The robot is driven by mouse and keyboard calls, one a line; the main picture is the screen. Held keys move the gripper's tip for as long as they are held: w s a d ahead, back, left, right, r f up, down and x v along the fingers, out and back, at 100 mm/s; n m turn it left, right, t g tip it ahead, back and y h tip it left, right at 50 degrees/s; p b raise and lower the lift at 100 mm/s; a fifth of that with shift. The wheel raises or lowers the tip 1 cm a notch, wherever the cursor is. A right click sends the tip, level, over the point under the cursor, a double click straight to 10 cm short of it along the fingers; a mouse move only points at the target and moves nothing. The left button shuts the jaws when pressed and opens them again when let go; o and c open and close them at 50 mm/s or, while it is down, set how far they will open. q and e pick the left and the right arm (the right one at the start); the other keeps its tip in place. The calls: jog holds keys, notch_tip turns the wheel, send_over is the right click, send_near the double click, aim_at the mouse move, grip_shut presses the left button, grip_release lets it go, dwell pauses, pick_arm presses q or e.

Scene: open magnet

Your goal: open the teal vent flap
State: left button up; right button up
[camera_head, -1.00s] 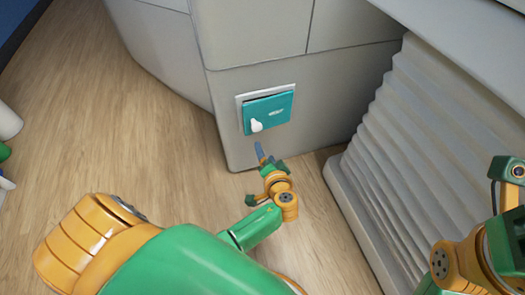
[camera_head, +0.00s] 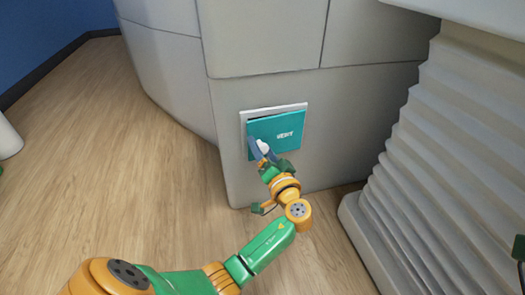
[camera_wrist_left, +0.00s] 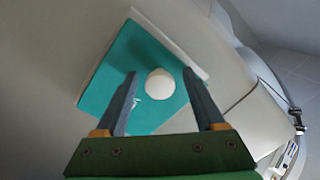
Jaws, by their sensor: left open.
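The teal vent flap (camera_head: 285,128), lettered in white, sits in a pale square frame on the white housing. A thin dark gap shows along its top edge. A round white knob (camera_head: 263,147) is on the flap's lower left part. My left gripper (camera_head: 257,148) is at the knob, its grey-blue fingers pointing at the flap. In the left wrist view the knob (camera_wrist_left: 159,83) lies between the two open fingers in the picture, with the flap (camera_wrist_left: 112,75) behind it. Whether the fingers touch the knob cannot be told. My right gripper is out of view.
The curved white housing (camera_head: 165,70) rises around the flap. A ribbed pale bellows (camera_head: 425,150) stands to the right. Wooden floor (camera_head: 100,150) lies clear at the left, with a white object (camera_head: 8,138) at the left edge.

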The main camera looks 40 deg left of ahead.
pick_arm(q)
grip_shut()
jog(key=shift+f, duration=0.1)
dwell(1.2)
